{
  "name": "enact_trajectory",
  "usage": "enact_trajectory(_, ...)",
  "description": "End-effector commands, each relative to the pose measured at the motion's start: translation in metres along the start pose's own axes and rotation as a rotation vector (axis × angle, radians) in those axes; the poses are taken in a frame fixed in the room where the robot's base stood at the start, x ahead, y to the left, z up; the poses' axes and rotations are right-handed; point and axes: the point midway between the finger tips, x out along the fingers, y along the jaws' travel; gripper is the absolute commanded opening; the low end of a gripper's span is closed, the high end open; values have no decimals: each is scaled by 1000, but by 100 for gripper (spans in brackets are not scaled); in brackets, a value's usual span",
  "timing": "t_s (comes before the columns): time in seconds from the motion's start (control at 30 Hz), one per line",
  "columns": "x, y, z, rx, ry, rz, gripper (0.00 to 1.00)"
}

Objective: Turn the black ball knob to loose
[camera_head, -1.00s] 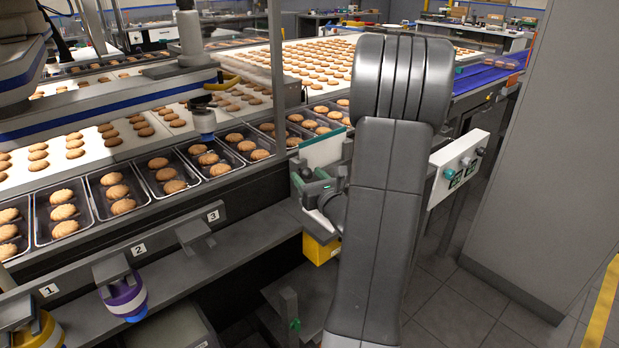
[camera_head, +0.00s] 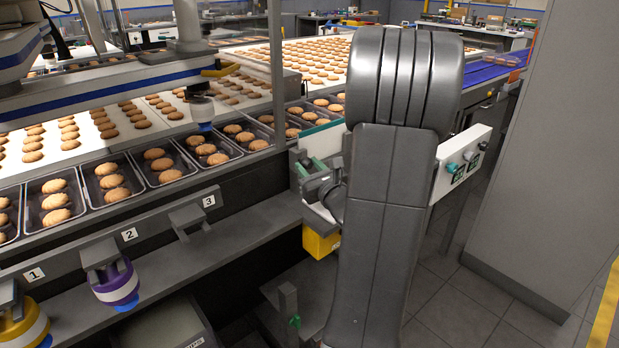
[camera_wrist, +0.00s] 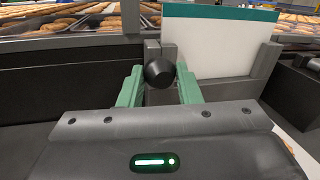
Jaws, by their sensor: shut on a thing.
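The black ball knob (camera_wrist: 159,73) shows in the middle of the wrist view, in front of a grey post. My gripper (camera_wrist: 158,86) has one green finger on each side of the knob and is shut on it. The exact contact is partly hidden by the gripper's dark body. Part of my gripper (camera_head: 318,184) shows just left of the arm, beside the small white card and the grey bracket.
A white card with a teal top edge (camera_wrist: 220,45) stands right behind the knob. A white panel (camera_head: 462,160) with small knobs is right of my arm. Trays of biscuits (camera_head: 108,181) line the conveyor at left. Purple-white (camera_head: 118,284) and yellow-white (camera_head: 24,326) tools hang below numbered hooks.

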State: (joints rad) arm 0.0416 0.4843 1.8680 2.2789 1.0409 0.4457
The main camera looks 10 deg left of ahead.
Motion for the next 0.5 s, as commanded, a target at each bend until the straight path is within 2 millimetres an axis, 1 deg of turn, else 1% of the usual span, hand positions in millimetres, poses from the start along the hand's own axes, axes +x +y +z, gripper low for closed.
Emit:
enact_trajectory(0.03, 0, 1, -9, -41, -13, 0, 8)
enact_trajectory(0.5, 0, 1, -12, -447, -112, 5, 8)
